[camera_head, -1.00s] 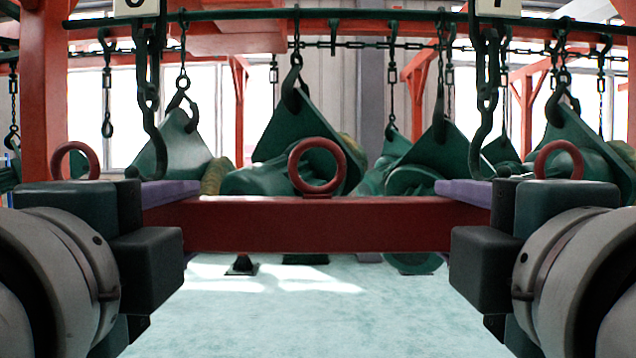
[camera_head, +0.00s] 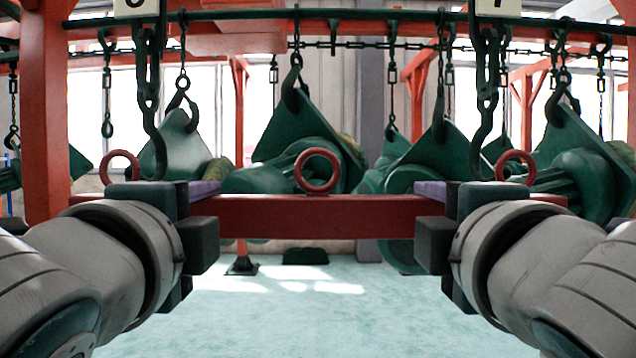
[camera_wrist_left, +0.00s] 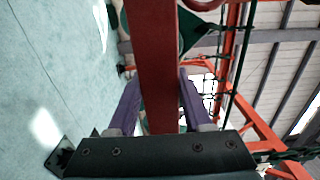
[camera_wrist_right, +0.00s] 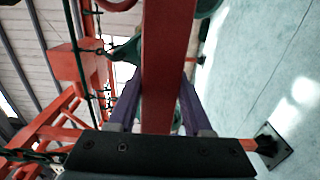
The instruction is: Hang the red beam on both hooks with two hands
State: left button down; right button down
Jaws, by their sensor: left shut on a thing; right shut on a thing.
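The red beam (camera_head: 317,222) is level, held in front of me by both grippers. It has a red ring on top near its left end (camera_head: 120,152), one in the middle (camera_head: 317,188) and one near its right end (camera_head: 516,152). The left hook (camera_head: 155,140) hangs just right of the left ring, and the right hook (camera_head: 483,140) just left of the right ring; each looks apart from its ring. My left gripper (camera_head: 204,189) and right gripper (camera_head: 431,189) are shut on the beam. Their purple fingers flank it in the left wrist (camera_wrist_left: 158,100) and right wrist (camera_wrist_right: 164,100) views.
Green hoist parts (camera_head: 300,140) hang on chains behind the beam. A dark rail (camera_head: 350,14) runs across the top, with numbered plates above the hooks. A red post (camera_head: 45,120) stands at left.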

pick_arm(q)
jog(key=shift+w, duration=0.25)
pick_arm(e)
jog(key=shift+w+a, duration=0.1)
jog(key=shift+w, duration=0.1)
pick_arm(q)
jog(key=shift+w, duration=0.7)
pick_arm(e)
jog(key=shift+w, duration=0.75)
pick_arm(q)
jog(key=shift+f, duration=0.1)
jog(key=shift+w, duration=0.2)
pick_arm(e)
jog(key=shift+w+f, duration=0.1)
jog(key=shift+w, duration=0.1)
pick_arm(q)
jog(key=shift+w+d+f, duration=0.1)
jog(key=shift+w+f, duration=0.2)
jog(key=shift+w, duration=0.15)
pick_arm(e)
jog(key=shift+w+f, duration=0.2)
jog(key=shift+w, duration=0.3)
pick_arm(q)
jog(key=shift+w, duration=0.1)
pick_arm(e)
jog(key=shift+w+f, duration=0.1)
pick_arm(q)
jog(key=shift+w+f, duration=0.1)
pick_arm(e)
jog(key=shift+w, duration=0.1)
